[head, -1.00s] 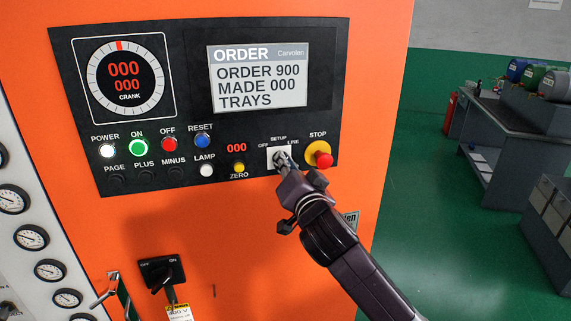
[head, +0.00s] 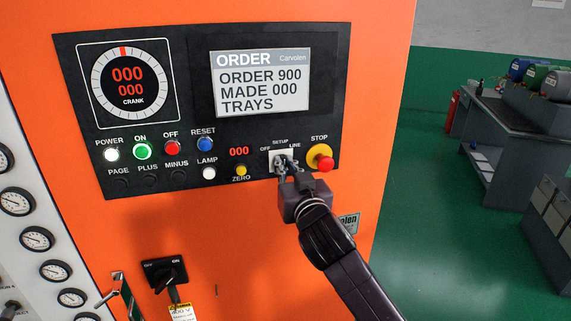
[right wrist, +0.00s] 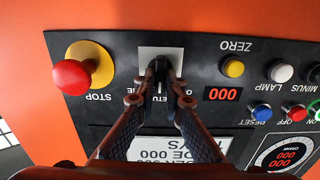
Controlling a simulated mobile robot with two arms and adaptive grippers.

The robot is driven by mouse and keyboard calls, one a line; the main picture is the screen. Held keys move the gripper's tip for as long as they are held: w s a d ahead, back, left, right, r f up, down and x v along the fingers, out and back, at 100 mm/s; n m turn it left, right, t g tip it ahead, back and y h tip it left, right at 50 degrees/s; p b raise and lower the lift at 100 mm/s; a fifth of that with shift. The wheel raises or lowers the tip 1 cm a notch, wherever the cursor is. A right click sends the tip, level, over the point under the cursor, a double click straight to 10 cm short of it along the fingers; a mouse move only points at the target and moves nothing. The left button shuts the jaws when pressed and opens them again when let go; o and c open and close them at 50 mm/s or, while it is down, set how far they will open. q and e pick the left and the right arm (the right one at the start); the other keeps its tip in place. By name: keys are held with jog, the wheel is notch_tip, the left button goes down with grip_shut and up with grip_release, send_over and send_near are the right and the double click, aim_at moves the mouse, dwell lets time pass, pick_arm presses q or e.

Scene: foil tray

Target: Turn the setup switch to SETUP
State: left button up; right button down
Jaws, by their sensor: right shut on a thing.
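The setup switch sits on a pale square plate (head: 274,165) at the panel's lower right, with OFF, SETUP and LINE marked around it. My right gripper (head: 285,169) reaches up from below and is shut on the switch's knob. In the right wrist view, which is upside down, the black knob (right wrist: 159,69) stands between the two fingertips of the right gripper (right wrist: 158,88), roughly in line with the partly visible SETUP label. The fingers hide part of the knob and labels, so I cannot be sure of its exact position. My left gripper is not in view.
The red STOP button (head: 325,164) on its yellow base is close to the right of the switch. The yellow ZERO button (head: 241,170) is to its left. A black OFF/ON rotary switch (head: 164,273) is lower on the orange cabinet.

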dwell(0.5)
jog(key=c, duration=2)
grip_release()
jog(key=shift+s, duration=0.1)
jog(key=v, duration=1.2)
